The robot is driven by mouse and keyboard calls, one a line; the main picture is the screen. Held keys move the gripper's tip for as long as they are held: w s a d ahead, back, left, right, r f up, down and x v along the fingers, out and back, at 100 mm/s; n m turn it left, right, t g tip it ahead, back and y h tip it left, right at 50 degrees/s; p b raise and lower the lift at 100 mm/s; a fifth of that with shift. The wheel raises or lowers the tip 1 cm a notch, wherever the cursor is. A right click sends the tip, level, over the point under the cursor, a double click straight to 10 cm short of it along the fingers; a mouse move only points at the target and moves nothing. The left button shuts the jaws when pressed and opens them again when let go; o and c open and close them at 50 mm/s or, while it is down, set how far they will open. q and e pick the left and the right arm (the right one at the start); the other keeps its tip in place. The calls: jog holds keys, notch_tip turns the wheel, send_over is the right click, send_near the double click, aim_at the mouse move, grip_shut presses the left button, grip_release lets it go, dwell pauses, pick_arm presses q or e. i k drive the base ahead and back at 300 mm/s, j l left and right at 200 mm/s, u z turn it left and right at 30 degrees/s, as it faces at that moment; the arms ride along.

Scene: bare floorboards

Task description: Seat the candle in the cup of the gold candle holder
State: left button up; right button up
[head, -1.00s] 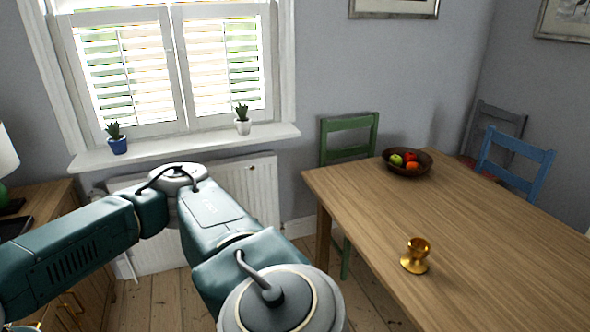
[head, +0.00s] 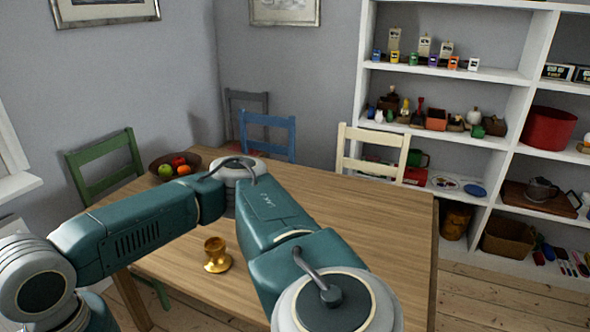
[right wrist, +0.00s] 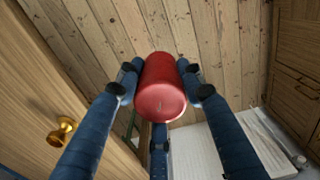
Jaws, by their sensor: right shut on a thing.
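The gold candle holder (head: 217,256) stands upright on the wooden table, left of my forearm in the head view. It also shows at the left of the right wrist view (right wrist: 62,131), apart from my fingers. The candle (right wrist: 163,88) is a thick red cylinder with a wick mark on the end facing the camera. My right gripper (right wrist: 160,80) is shut on it, with blue fingers on both sides and one below. Gripper and candle do not show in the head view. My left gripper is in neither current view.
The wooden table (head: 385,215) has a fruit bowl (head: 160,171) at its far left corner. Green (head: 106,172), blue (head: 268,137) and cream (head: 371,150) chairs stand around it. A white shelf (head: 450,77) fills the back right. The tabletop around the holder is mostly clear.

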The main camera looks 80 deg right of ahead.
aim_at(215, 248)
jog(key=z, duration=1.8)
jog(key=i, duration=0.15)
